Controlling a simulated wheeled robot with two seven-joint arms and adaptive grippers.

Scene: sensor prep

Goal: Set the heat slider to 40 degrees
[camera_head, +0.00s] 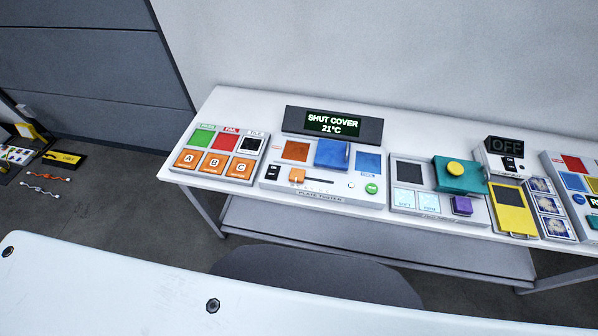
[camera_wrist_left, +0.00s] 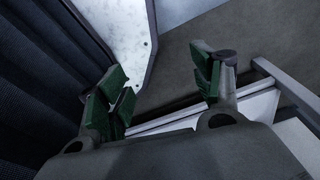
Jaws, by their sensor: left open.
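In the head view the plate tester (camera_head: 268,173) stands on the white bench. Its display (camera_head: 333,123) reads "SHUT COVER 21°C". The orange heat slider knob (camera_head: 297,175) sits at the left end of a dark slot (camera_head: 320,181). A blue cover (camera_head: 332,153) lies on the tester's middle, between an orange-brown square and a blue square. A green round button (camera_head: 371,188) is at its right front. My left gripper (camera_wrist_left: 160,92) shows only in the left wrist view, open and empty, with green finger pads, away from the tester. My right gripper is in neither view.
Left of the tester is a panel with A, B, C tiles (camera_head: 213,163). Right of it is a unit with a teal block (camera_head: 459,176), then a yellow panel (camera_head: 514,212) and an "OFF" display (camera_head: 506,146). A white surface (camera_head: 120,290) fills the foreground.

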